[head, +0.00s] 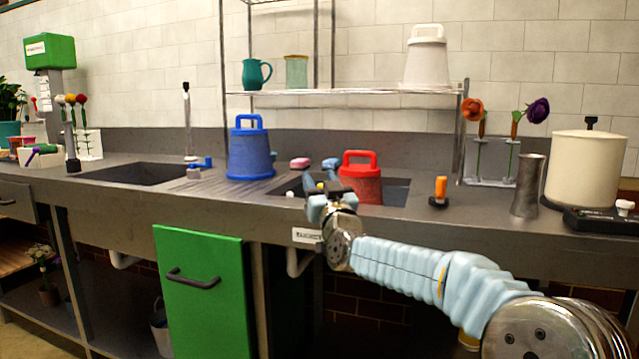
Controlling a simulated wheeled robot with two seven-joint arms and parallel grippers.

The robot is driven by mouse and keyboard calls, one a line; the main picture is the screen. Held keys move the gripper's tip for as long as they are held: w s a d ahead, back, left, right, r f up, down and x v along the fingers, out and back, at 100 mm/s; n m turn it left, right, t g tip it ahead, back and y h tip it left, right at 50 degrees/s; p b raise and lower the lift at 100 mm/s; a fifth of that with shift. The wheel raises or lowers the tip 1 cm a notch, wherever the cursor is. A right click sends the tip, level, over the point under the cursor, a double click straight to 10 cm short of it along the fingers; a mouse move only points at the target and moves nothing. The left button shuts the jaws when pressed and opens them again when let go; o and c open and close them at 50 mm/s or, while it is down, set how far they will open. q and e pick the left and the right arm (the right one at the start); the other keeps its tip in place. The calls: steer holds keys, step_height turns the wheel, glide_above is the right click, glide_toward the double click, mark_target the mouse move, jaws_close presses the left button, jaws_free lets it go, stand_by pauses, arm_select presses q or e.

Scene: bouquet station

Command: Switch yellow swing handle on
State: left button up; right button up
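A small yellow piece (320,186) shows at the front edge of the right sink, mostly hidden behind my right gripper; I cannot tell if it is the swing handle or which way it points. An upright orange-yellow handle (441,187) on a black base stands on the counter right of that sink. My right gripper (322,188) reaches in from the right over the sink's front left edge, close to the yellow piece. Its fingers are pale blue and small in view; whether they touch anything or are open is unclear. My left gripper is not in view.
A red bucket (361,180) stands at the right sink, just right of my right gripper. A blue bucket (250,150) stands to the left, and a pink item (300,163) lies behind. A metal vase (528,187) and cream pot (585,172) stand at right. A green door (203,290) is below.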

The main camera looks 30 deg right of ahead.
steer(key=b+v, duration=0.2)
steer(key=v, duration=1.1)
steer(key=shift+s+f+b, duration=0.2)
steer(key=shift+s+b, duration=0.15)
steer(key=shift+b, duration=0.05)
